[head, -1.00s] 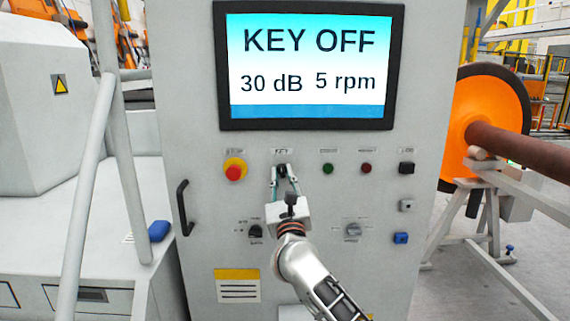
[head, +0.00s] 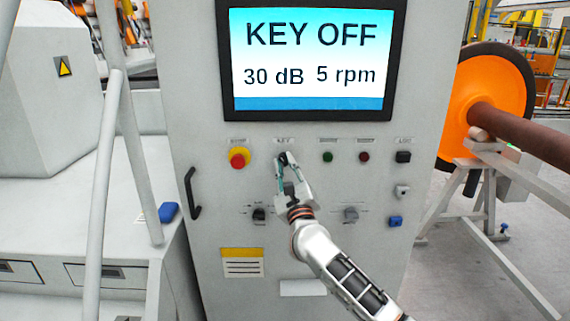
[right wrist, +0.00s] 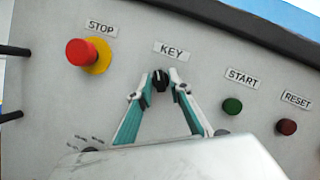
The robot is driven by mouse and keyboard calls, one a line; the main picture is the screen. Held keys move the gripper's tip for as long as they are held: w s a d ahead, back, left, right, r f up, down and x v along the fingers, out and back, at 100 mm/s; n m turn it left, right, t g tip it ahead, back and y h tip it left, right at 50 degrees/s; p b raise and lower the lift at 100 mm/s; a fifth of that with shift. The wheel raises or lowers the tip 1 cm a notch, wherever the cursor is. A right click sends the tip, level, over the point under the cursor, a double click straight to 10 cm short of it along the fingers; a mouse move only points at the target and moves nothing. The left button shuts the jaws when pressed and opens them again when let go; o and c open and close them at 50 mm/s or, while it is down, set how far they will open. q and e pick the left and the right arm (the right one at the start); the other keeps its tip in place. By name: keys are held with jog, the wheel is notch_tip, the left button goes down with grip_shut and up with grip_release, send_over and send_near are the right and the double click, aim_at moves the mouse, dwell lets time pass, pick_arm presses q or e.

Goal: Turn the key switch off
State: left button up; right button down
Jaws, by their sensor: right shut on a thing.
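The key switch (right wrist: 160,78) is a small black knob under the KEY label on the grey panel. It also shows in the head view (head: 283,158), partly hidden by my fingers. My right gripper (head: 284,163) is at the switch, with its two fingertips on either side of the knob, shut on it; the right wrist view shows the fingertips (right wrist: 160,84) there too. The screen (head: 310,60) above reads KEY OFF, 30 dB and 5 rpm. My left gripper is not in view.
A red and yellow stop button (head: 238,158) is left of the key switch. Green start (head: 327,157) and dark red reset (head: 364,157) buttons are to its right. A black handle (head: 192,193) sticks out at the panel's left. An orange wheel (head: 487,105) stands at right.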

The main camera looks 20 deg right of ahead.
jog(key=c, duration=2.1)
grip_release()
jog(key=shift+w, duration=0.1)
jog(key=shift+c, duration=0.2)
jog(key=v, duration=1.2)
jog(key=s+a+f+n+g+y, duration=0.2)
jog(key=s+a+f+n+y, duration=0.15)
jog(key=s+f+n, duration=0.5)
jog(key=s+a+f+n+g+y, duration=0.25)
jog(key=s+f+n+y, duration=0.2)
jog(key=f+n, duration=0.7)
jog(key=s+d+f+n+g+h, duration=0.1)
jog(key=s+d+f+n+g, duration=0.1)
jog(key=s+f+n, duration=0.5)
jog(key=s+d+f+n+g+h, duration=0.2)
jog(key=s+f+n+g, duration=0.2)
jog(key=s+f+n, duration=0.3)
jog(key=s+f, duration=0.4)
jog(key=f, duration=0.2)
jog(key=shift+s+n+h, duration=0.2)
jog(key=shift+n+h, duration=0.1)
